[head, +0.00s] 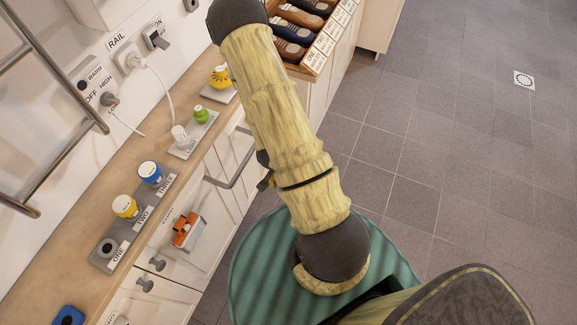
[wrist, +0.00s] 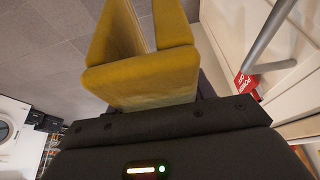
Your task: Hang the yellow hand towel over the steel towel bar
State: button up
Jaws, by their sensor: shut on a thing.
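The yellow hand towel (wrist: 140,78) fills the middle of the wrist view as a folded shape, with two flaps reaching away and a gap between them. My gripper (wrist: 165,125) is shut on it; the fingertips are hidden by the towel. The steel towel bar (head: 236,170) stands out from the white cabinet front, partly hidden by my arm. It also shows in the wrist view (wrist: 268,38), to the right of the towel and apart from it there.
An orange item (head: 187,230) is at the cabinet front. A shoe rack (head: 305,35) stands at the back. A red tag (wrist: 246,84) is near the bar. The tiled floor on the right is clear.

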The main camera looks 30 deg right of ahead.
jog(key=p, duration=0.6)
send_over(244, 160)
jog(key=shift+w+d, duration=0.25)
jog(key=shift+w, duration=0.15)
jog(key=shift+s+d+f+b, duration=0.1)
jog(key=shift+f+b, duration=2.65)
jog(key=shift+f, duration=0.7)
jog(key=o, duration=1.1)
jog(key=shift+r, duration=0.1)
jog(key=p+v, duration=0.1)
jog(key=v, duration=1.6)
jog(key=shift+r+p, duration=0.15)
jog(key=shift+p, duration=0.25)
